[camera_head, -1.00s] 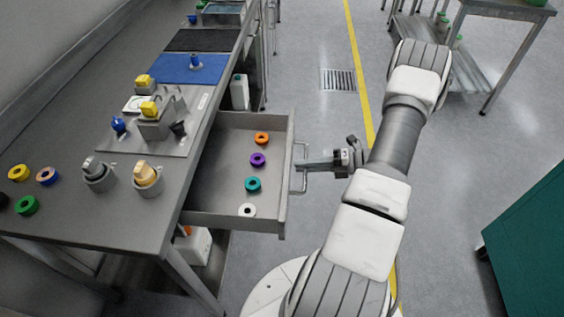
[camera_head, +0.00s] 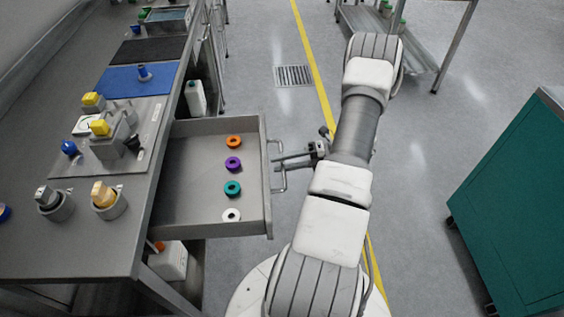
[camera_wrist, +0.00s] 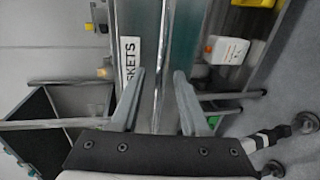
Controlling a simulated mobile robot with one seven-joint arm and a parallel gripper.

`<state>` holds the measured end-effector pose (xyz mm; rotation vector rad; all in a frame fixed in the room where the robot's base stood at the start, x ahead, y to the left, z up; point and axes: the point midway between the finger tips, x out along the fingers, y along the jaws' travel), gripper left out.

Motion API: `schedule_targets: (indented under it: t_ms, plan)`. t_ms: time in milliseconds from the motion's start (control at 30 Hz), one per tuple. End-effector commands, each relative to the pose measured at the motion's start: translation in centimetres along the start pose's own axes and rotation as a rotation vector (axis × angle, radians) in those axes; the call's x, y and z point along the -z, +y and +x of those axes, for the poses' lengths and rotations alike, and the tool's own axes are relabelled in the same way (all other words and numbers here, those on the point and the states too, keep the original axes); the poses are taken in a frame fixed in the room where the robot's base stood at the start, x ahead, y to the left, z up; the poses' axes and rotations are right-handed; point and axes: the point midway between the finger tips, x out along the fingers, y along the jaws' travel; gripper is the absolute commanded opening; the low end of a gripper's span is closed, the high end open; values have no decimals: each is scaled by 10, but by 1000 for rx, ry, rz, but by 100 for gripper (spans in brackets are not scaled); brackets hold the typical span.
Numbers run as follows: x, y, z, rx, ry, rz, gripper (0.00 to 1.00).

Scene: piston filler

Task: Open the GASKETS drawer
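The GASKETS drawer (camera_head: 190,225) is pulled well out from under the bench in the head view. Orange, purple, teal and white rings lie inside it. Its front, with a label partly reading "SKETS" (camera_wrist: 129,62), shows in the wrist view. The bar handle (camera_head: 281,166) is on the drawer's outer face; it also runs between my fingers in the wrist view (camera_wrist: 163,50). My gripper (camera_head: 278,161) is at the handle from the right. Its two fingers (camera_wrist: 159,75) are apart, one on each side of the bar, with gaps visible.
The bench top (camera_head: 50,240) carries a fixture plate, a blue mat (camera_head: 135,78) and knobbed parts. A white bottle (camera_wrist: 228,50) stands below the bench. A teal cabinet (camera_head: 515,205) is at the right. Floor between drawer and cabinet is clear beyond my arm.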

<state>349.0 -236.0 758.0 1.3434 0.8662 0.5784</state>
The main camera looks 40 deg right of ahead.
Motion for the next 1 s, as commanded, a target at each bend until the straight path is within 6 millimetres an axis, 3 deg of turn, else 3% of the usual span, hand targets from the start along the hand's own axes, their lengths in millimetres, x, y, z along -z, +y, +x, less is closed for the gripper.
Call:
schedule_targets:
  t_ms: [367,1000]
  plan:
    - [0,0,-10,2,-1,-1,45]
    - [0,-1,-150,2,-2,0,45]
